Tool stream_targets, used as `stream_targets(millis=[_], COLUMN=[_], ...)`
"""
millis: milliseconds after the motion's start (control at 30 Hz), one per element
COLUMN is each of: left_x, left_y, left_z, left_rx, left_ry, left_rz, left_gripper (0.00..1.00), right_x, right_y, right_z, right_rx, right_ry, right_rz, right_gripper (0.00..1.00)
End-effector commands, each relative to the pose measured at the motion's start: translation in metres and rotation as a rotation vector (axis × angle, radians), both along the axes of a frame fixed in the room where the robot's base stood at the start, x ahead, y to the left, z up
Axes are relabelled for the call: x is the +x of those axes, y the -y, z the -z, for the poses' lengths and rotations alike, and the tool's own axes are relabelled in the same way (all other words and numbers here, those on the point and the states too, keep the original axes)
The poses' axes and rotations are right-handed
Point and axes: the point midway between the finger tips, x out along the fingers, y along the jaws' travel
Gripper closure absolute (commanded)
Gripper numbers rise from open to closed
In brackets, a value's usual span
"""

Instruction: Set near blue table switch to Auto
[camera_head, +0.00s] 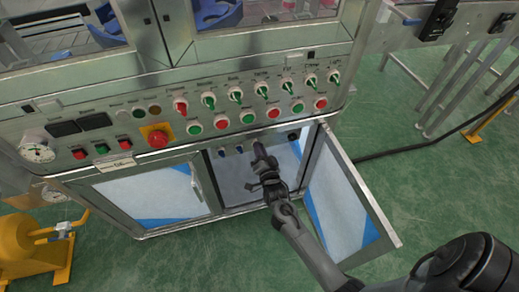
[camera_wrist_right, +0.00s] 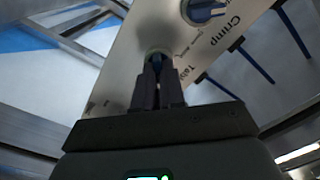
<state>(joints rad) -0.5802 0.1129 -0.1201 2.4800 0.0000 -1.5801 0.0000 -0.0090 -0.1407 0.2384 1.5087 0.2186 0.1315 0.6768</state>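A blue table switch (camera_wrist_right: 157,59) sits on a pale panel in the right wrist view, beside lettering that reads as "Table". My right gripper (camera_wrist_right: 158,78) has its fingertips close together on both sides of this knob, and they appear to touch it. The fingers hide much of the knob, so its exact setting cannot be read. A second blue switch (camera_wrist_right: 205,10), by the word "Crimp", is up and to the right. In the head view my right gripper (camera_head: 259,152) reaches into the open lower cabinet. My left gripper is not in view.
The open cabinet door (camera_head: 345,205) stands right of my right arm. A closed door (camera_head: 150,193) is on the left. Above is a control panel with green, red and black controls and a red emergency button (camera_head: 158,138). Green floor (camera_head: 430,190) is clear at right.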

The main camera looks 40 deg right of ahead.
Motion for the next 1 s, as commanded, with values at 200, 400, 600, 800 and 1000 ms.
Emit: stream_targets(millis=[200,400,600,800,1000], left_x=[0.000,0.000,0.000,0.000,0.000], left_y=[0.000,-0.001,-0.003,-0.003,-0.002], left_z=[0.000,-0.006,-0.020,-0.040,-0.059], left_rx=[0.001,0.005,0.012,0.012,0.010], left_ry=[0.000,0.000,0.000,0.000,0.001], left_rz=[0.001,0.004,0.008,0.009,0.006], left_gripper=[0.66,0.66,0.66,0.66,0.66], right_x=[0.000,0.000,0.000,0.001,0.001], right_y=[0.000,0.000,0.000,-0.001,-0.002], right_z=[0.000,-0.002,-0.004,-0.005,-0.005], right_rx=[-0.001,-0.027,-0.111,-0.254,-0.424], right_ry=[-0.001,-0.014,-0.057,-0.130,-0.214], right_rz=[0.001,0.001,0.001,-0.001,-0.001], right_gripper=[1.00,1.00,1.00,1.00,1.00])
